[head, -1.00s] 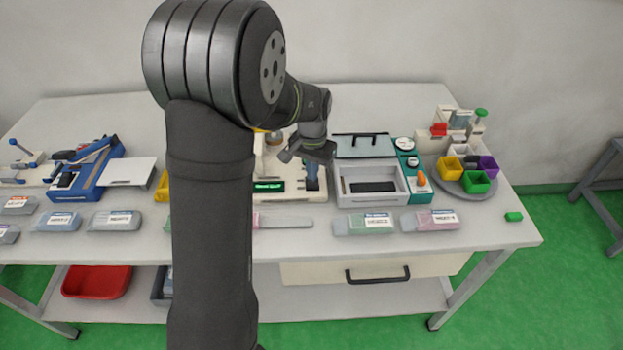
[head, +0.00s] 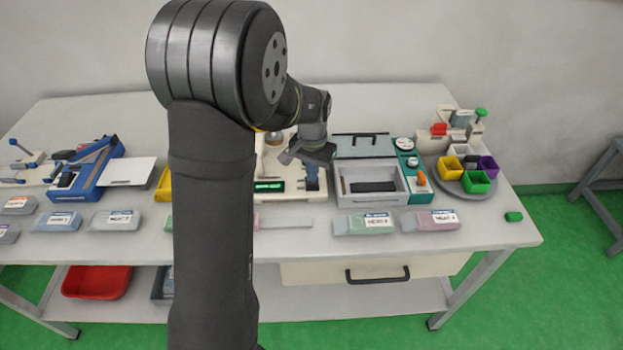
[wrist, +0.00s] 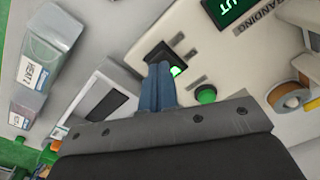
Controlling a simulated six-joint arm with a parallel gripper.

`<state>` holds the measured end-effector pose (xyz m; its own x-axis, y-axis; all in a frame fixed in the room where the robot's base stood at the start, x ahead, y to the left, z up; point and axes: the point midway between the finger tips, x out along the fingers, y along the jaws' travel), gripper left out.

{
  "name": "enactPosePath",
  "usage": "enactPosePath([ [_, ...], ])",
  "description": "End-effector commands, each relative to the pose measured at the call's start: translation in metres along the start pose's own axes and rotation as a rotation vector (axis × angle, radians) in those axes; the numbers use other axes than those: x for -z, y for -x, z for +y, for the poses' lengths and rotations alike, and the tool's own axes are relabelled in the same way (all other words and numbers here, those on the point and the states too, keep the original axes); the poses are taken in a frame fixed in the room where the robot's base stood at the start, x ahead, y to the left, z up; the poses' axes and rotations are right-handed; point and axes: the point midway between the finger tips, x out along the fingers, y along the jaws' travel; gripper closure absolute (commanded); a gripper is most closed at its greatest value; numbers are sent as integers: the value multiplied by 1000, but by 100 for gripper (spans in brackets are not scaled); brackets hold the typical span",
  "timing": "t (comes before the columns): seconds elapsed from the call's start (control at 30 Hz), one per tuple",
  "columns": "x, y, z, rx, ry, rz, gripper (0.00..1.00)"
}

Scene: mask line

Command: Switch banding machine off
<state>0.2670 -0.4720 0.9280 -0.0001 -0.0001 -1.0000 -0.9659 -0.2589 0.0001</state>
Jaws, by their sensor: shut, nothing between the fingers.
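The cream banding machine (head: 291,196) stands at the middle of the bench, partly hidden behind my arm. Its green display (head: 269,186) is lit; in the wrist view the display (wrist: 228,8) is cut off by the top edge. My gripper (head: 313,187) points down at the machine's front right. In the wrist view my gripper's (wrist: 161,68) blue fingers are together and empty, with their tips at a black-framed switch (wrist: 152,50). A green glow shows beside the tips. The fingers cover part of the switch, and I cannot tell its position or whether they touch it.
A round green button (wrist: 206,94) sits on the machine close to the fingers. A tape roll (wrist: 290,97) is at the right of the wrist view. A grey-teal box machine (head: 370,199) stands just right of the gripper. Labelled packs (head: 431,222) line the front of the bench.

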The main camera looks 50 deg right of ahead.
Motion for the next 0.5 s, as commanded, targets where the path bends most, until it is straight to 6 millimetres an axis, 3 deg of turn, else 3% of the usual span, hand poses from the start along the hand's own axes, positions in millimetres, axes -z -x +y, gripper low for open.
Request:
enactPosePath([
  [0.5, 0, -8, 0, 0, 0, -1, 100],
])
